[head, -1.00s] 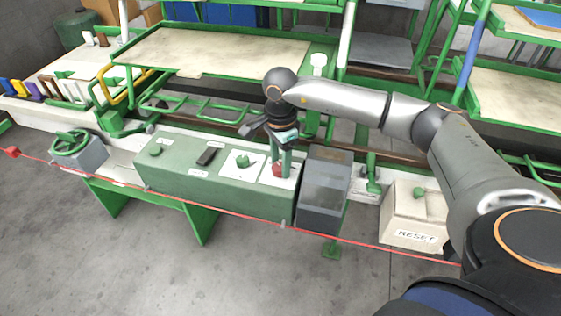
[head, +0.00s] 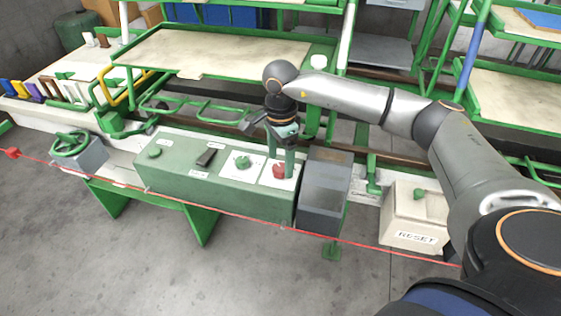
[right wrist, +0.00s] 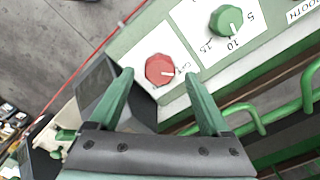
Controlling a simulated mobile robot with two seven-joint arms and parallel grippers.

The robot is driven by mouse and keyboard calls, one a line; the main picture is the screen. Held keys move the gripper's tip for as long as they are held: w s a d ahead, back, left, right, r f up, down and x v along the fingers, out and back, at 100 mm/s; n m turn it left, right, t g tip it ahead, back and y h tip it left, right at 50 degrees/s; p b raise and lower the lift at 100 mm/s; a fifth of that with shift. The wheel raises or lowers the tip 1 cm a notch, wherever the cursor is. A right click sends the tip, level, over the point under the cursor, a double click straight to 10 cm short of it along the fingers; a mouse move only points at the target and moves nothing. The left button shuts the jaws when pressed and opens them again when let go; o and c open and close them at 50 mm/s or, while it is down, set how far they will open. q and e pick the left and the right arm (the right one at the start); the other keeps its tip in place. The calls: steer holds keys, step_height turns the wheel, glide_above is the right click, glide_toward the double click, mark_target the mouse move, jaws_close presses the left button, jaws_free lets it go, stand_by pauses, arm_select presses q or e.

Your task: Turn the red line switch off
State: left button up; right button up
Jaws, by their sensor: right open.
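The red line switch (head: 279,171) is a red faceted knob on a white plate at the right end of the green control box (head: 215,190). In the right wrist view the red knob (right wrist: 160,69) has a light pointer mark toward lettering on its plate, which I cannot read fully. My right gripper (head: 284,170) is just above and behind the knob, pointing down. In the right wrist view its two green fingers (right wrist: 163,88) are apart, with the knob beyond and between their tips; I see no clear contact. My left gripper is not in view.
A green dial (head: 242,162) with numbers, a black rocker (head: 207,157) and a green knob (head: 155,151) sit left on the same box. A dark grey box (head: 325,190) stands close at right, then a RESET box (head: 412,215). A red cord (head: 380,248) runs along the front.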

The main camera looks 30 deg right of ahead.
mark_target(280, 167)
step_height(280, 167, up, 11)
stand_by(0.3)
stand_by(0.4)
